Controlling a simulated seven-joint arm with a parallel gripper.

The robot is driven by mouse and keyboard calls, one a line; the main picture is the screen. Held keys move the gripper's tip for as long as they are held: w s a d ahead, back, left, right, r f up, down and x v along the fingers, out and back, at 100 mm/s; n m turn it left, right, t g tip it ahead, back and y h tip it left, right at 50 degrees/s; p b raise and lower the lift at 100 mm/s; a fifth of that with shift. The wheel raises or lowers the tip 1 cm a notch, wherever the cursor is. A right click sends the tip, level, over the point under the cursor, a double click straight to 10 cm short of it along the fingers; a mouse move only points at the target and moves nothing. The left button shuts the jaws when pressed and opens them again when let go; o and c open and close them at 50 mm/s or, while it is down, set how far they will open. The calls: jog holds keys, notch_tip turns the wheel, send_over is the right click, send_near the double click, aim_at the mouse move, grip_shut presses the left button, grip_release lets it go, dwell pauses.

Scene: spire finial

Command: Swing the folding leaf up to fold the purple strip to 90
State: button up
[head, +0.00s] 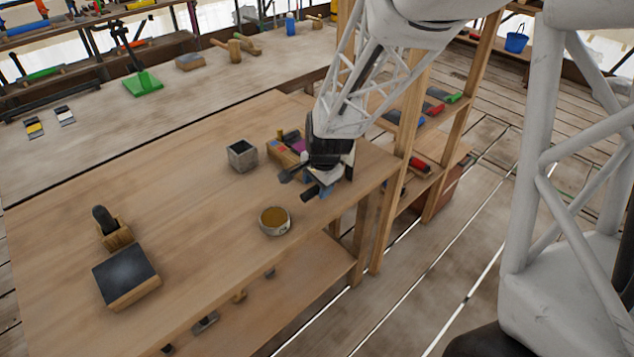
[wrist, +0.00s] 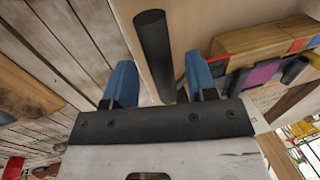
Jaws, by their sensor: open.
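The purple strip (head: 298,146) lies on a wooden bending block (head: 283,153) near the table's right edge, partly hidden by my arm. In the wrist view the purple strip (wrist: 263,76) is at the right, beside a dark metal piece and below the wooden block (wrist: 262,41). A dark cylindrical handle (wrist: 153,45) appears in the gap between my fingers; I cannot tell whether it touches them or belongs to the folding leaf. My gripper (head: 325,189) is open just right of the block, its blue fingers pointing down. The leaf itself is not clearly seen.
A grey square pot (head: 242,155) and a round tin (head: 274,221) stand left of and in front of the gripper. A dark-topped block (head: 126,276) lies at the front left. A wooden post (head: 398,150) rises at the table's right edge. The table's middle is clear.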

jog(key=shift+a+f, duration=0.1)
jog(key=shift+f, duration=0.45)
grip_shut()
